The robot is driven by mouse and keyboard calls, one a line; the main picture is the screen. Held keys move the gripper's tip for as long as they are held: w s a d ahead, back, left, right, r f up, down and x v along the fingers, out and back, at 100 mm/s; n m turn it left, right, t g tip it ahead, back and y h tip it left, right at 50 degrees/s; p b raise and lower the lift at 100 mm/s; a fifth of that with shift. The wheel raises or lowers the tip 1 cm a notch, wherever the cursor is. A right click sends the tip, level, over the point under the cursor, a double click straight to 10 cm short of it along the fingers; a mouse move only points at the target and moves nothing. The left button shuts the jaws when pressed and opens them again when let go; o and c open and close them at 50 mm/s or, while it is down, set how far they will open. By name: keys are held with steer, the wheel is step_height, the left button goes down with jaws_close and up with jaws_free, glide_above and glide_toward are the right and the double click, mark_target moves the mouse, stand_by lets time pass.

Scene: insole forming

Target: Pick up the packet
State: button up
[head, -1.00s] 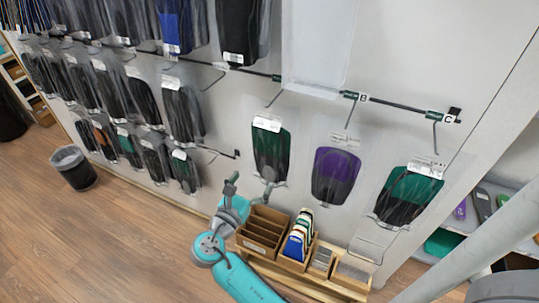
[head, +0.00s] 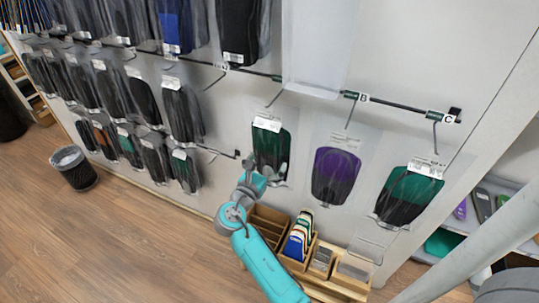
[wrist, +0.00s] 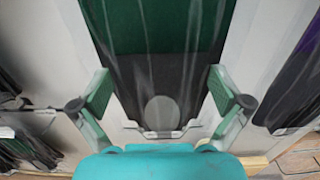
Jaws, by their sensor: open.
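A green and dark-grey packet (head: 270,142) in clear wrapping with a white label hangs from a hook on the white wall panel. Its lower part fills the middle of the wrist view (wrist: 160,40). My gripper (head: 268,176) is at the lower end of this packet. In the wrist view my gripper (wrist: 160,86) is open, with one finger on each side of the packet's lower part. I cannot tell whether the fingers touch the wrapping. A purple packet (head: 336,175) and another green and black packet (head: 409,194) hang to the right.
Below the packets is a wooden organizer (head: 299,246) with cards and compartments. Several dark packets (head: 181,112) hang in rows to the left. A pale post (head: 466,250) crosses the lower right.

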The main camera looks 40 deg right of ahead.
steer(key=c, duration=1)
steer(key=shift+c, duration=0.2)
steer(key=shift+r, duration=0.15)
